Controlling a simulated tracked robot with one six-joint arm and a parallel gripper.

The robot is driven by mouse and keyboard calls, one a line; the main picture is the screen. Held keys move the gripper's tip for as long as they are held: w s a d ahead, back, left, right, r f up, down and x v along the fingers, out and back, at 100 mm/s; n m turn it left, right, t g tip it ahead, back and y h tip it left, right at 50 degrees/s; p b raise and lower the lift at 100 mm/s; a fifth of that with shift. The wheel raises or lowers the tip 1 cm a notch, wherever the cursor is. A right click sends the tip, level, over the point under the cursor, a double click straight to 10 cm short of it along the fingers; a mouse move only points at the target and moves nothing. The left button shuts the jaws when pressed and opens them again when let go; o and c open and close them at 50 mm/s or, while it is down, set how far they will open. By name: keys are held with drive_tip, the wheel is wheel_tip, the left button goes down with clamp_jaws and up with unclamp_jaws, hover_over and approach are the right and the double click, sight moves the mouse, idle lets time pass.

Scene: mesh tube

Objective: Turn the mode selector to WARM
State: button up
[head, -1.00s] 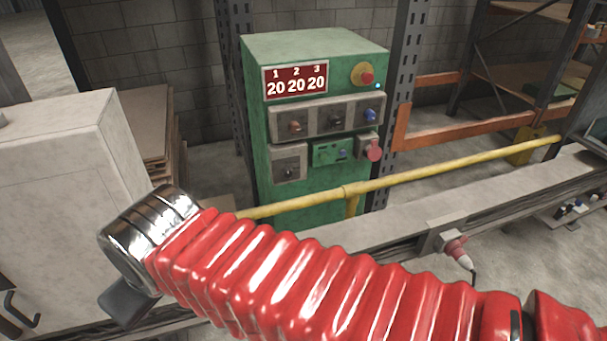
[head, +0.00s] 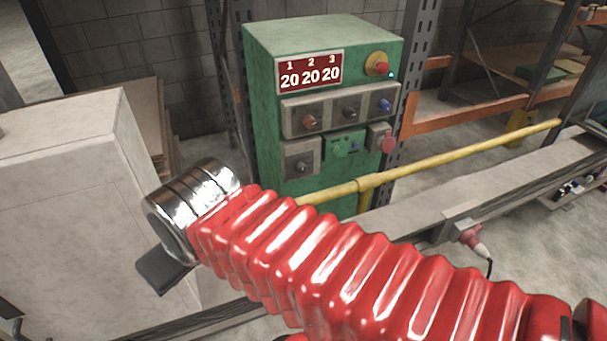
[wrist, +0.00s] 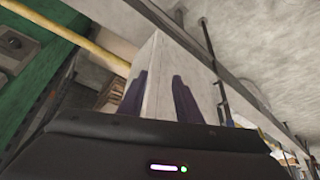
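A green control cabinet (head: 275,150) stands beyond the yellow rail. Its upper grey plate carries an orange-brown knob (head: 309,122), a dark knob (head: 350,113) and a blue knob (head: 384,106). A lower-left grey plate carries another dark knob (head: 301,166). The labels are too small to read, so I cannot tell which knob is the mode selector. My gripper (wrist: 160,96) shows two purple fingers apart with nothing between them. In the head view its dark part is low and left of the cabinet, well away from the knobs, and the fingertips are hidden.
A yellow rail (head: 430,171) runs in front of the green cabinet, beside a long grey beam (head: 420,212). A pale cabinet (head: 70,210) stands at the left, close to my gripper.

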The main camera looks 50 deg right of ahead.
drive_tip(key=shift+o, duration=0.5)
drive_tip(key=shift+o, duration=0.7)
drive_tip(key=shift+w+d, duration=0.1)
drive_tip(key=shift+w, duration=0.05)
drive_tip(key=shift+o, duration=0.6)
drive_tip(key=w+d+f+m+t+h, duration=0.1)
drive_tip(key=w+d+f+t+h, duration=0.1)
drive_tip(key=w+d, duration=0.9)
wheel_tip(320, 180, down, 2)
drive_tip(key=shift+d+h, duration=0.5)
drive_tip(key=shift+d, duration=0.5)
drive_tip(key=w+d+f+t+h, duration=0.1)
drive_tip(key=w+d+f, duration=0.15)
drive_tip(key=d, duration=0.45)
drive_tip(key=w+d+f+t+h, duration=0.1)
drive_tip(key=w+d+f, duration=0.15)
drive_tip(key=d, duration=0.35)
drive_tip(key=s+d+f+t+h, duration=0.1)
drive_tip(key=s+d+f+t, duration=0.25)
drive_tip(key=d+f, duration=0.65)
drive_tip(key=s+d+f+m+t+h, duration=0.1)
drive_tip(key=s+d+h, duration=0.1)
drive_tip(key=s, duration=0.3)
drive_tip(key=s+d+f+m+t+h, duration=0.1)
drive_tip(key=s+d+m+h, duration=0.1)
drive_tip(key=s, duration=0.4)
drive_tip(key=shift+s+d+f, duration=0.25)
drive_tip(key=shift+d+f, duration=0.1)
drive_tip(key=shift+d, duration=0.5)
drive_tip(key=shift+w, duration=0.1)
